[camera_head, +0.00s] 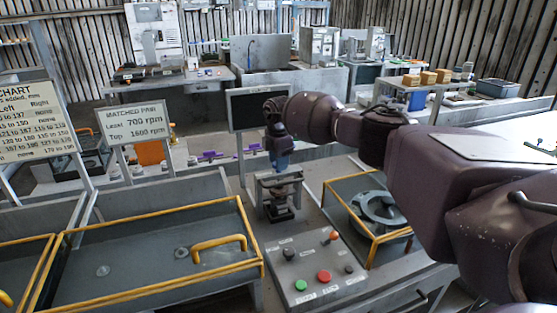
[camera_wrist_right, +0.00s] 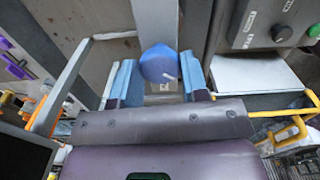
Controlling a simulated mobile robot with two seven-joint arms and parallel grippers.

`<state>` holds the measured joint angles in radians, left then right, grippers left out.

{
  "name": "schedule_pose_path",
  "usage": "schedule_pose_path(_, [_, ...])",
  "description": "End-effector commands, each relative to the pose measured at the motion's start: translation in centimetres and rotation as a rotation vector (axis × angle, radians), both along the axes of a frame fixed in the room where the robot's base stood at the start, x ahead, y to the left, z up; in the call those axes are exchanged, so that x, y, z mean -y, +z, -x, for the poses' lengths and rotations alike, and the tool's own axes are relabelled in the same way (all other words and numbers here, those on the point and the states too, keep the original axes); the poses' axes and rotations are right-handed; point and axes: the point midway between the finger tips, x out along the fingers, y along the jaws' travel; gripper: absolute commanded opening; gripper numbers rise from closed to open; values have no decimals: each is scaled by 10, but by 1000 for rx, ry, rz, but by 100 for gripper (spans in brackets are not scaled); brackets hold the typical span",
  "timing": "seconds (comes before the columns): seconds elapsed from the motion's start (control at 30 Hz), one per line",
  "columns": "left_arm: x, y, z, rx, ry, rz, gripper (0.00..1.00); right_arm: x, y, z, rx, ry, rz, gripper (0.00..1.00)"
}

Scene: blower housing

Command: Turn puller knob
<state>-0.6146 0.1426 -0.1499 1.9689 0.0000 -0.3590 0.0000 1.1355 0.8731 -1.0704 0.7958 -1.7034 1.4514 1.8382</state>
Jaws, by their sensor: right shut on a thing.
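The puller (camera_head: 279,192) is a small grey metal frame on the bench, behind the control panel. Its blue round knob (camera_wrist_right: 160,58) has a pale mark on its face and shows in the right wrist view. My right gripper (camera_head: 282,165) reaches down onto the puller's top from above. In the right wrist view my right gripper (camera_wrist_right: 157,77) has one blue finger on each side of the knob and is shut on it. In the head view the gripper covers the knob. My left gripper is in neither view.
A control panel (camera_head: 312,271) with green, red and orange controls stands in front of the puller. A yellow-edged tray (camera_head: 155,282) lies to the left. A round grey housing (camera_head: 378,207) sits in a bin on the right. A dark screen (camera_head: 252,108) stands behind.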

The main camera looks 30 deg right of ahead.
Motion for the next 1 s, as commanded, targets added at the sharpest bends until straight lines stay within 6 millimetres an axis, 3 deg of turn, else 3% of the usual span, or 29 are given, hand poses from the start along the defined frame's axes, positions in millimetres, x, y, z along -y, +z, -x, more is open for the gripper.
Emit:
schedule_pose_path(0.17, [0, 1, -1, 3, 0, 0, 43, 1, 1, 0, 1, 0, 0, 17])
schedule_pose_path(0.2, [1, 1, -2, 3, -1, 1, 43, 0, 1, 0, 1, 0, 0, 46])
schedule_pose_path(0.33, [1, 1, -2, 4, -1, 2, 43, 0, 0, 0, 1, 1, 0, 66])
schedule_pose_path(0.73, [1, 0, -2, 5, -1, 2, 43, 0, 7, 0, 2, 2, 0, 67])
schedule_pose_path(1.0, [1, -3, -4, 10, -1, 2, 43, 0, 51, -1, 4, 1, 1, 67])
